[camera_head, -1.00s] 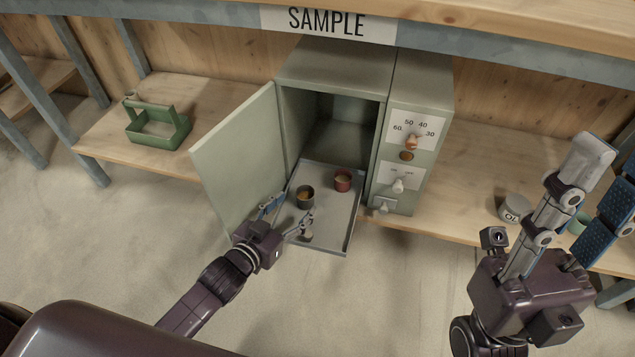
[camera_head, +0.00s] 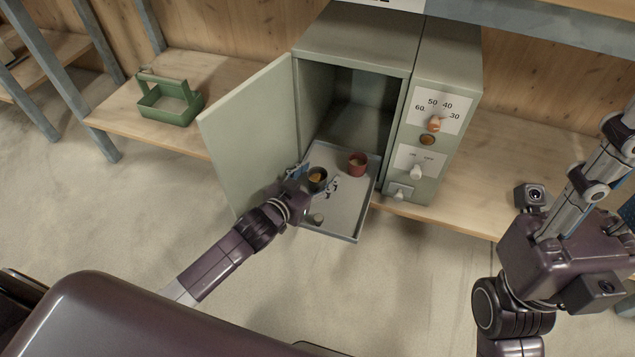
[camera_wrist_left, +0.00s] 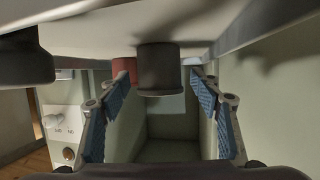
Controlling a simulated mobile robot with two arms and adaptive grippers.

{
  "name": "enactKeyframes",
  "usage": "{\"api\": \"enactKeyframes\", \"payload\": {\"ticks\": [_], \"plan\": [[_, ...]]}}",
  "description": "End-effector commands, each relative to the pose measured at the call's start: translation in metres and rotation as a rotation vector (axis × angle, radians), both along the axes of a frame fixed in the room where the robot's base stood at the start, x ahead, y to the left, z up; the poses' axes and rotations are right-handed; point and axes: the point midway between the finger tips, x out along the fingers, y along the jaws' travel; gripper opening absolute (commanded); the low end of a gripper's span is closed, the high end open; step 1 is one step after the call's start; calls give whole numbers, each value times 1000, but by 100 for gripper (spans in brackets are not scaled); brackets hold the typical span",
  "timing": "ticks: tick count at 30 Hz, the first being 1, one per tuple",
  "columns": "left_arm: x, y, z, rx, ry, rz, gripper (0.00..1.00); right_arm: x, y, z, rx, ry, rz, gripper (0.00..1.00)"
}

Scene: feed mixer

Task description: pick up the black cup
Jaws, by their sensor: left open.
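The black cup (camera_head: 317,175) stands on the grey tray (camera_head: 345,218) in front of the open cabinet, with something orange-yellow inside. My left gripper (camera_head: 314,184) is open at the cup, one finger on each side. In the left wrist view, where the tray lies at the top, the black cup (camera_wrist_left: 158,70) shows between the spread blue-padded fingers (camera_wrist_left: 157,95), near their tips. I cannot tell whether they touch it. My right gripper (camera_head: 610,185) is at the right, cut off by the picture edge and away from the cup.
A red cup (camera_head: 357,165) stands close by on the tray; a small pale object (camera_head: 317,218) lies near its front. The open cabinet door (camera_head: 250,140) is left of my left gripper. The control panel (camera_head: 430,130) is at the right, a green carrier (camera_head: 168,103) on the left shelf.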

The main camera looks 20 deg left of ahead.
Motion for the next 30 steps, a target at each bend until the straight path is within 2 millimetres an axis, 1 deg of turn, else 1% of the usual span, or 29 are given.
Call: {"api": "enactKeyframes", "payload": {"ticks": [3, 4, 16, 24, 28, 30], "plan": [[0, 0, 0, -1, 0, 0, 58, 0, 0, 1, 0, 0, 0, 34], [0, 0, 0, -1, 1, 0, 56, 0, 0, 1, 0, 0, 0, 34], [-1, 0, 0, 0, 0, 0, 13, 0, 0, 0, 0, 0, 0, 34], [-1, 0, 2, 0, -1, 0, 12, 0, 0, 1, 1, 0, 1, 34], [0, 0, 9, -1, -1, 0, 12, -1, 0, 5, 3, -2, 1, 34], [0, 0, 16, -1, -1, 0, 12, -2, -1, 6, 5, 6, 1, 34]]}}
